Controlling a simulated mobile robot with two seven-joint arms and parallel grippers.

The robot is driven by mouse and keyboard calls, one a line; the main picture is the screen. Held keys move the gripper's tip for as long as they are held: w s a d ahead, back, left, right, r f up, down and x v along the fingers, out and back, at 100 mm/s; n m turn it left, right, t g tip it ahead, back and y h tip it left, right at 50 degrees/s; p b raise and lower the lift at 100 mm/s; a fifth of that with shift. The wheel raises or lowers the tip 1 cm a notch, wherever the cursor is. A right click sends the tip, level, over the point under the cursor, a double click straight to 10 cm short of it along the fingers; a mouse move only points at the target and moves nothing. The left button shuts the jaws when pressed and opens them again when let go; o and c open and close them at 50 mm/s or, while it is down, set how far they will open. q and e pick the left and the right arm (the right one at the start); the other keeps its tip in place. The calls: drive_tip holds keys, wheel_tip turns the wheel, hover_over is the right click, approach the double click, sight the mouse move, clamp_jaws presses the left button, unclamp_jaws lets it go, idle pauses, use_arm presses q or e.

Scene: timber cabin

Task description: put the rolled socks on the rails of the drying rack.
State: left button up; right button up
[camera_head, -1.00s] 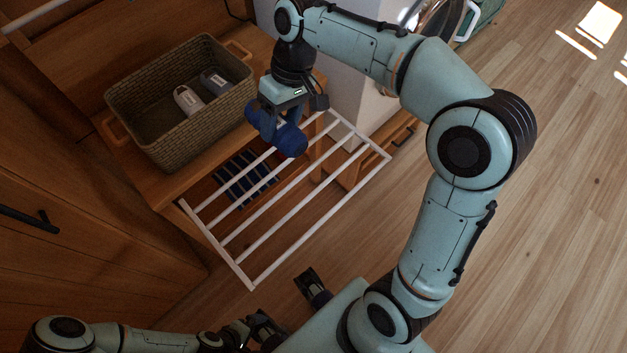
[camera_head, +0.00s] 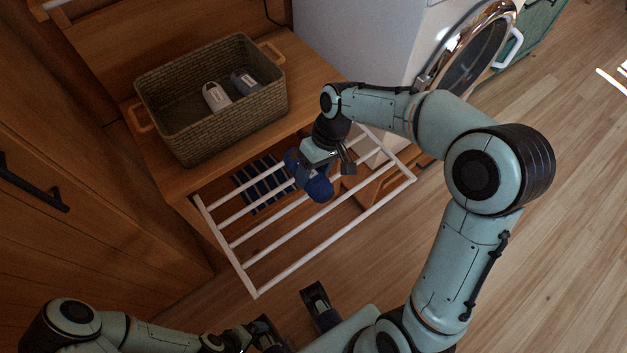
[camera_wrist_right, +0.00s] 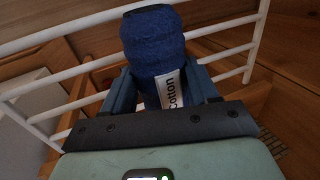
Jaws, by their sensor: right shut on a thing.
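A dark blue rolled pair of socks (camera_head: 318,188) is held by my right gripper (camera_head: 316,172), over the far part of the drying rack. The right wrist view shows the blue socks (camera_wrist_right: 155,45) between the fingers of the gripper (camera_wrist_right: 163,88), with a white "Cotton" label facing the camera. White rails show beyond and beside the socks; I cannot tell whether they touch. The drying rack (camera_head: 268,272) has several white parallel rails and juts from below the wooden counter. A light grey pair (camera_head: 216,96) and a dark grey pair (camera_head: 245,82) lie in the basket. My left gripper (camera_head: 293,319) is open and empty at the bottom.
The woven basket (camera_head: 222,122) with tan handles stands on the wooden counter (camera_head: 180,184). A striped navy cloth (camera_head: 262,184) lies below the rails. A white washing machine (camera_head: 365,45) with a round door stands behind my right arm. Nearer rails are bare.

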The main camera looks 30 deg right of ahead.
drive_tip(key=shift+f+b, duration=0.35)
drive_tip(key=shift+f, duration=2)
drive_tip(key=shift+f, duration=0.15)
drive_tip(key=o, duration=1.1)
drive_tip(key=shift+r, duration=0.3)
drive_tip(key=p+v, duration=0.2)
drive_tip(key=v, duration=0.9)
drive_tip(key=shift+d+r, duration=0.15)
drive_tip(key=shift+r, duration=0.2)
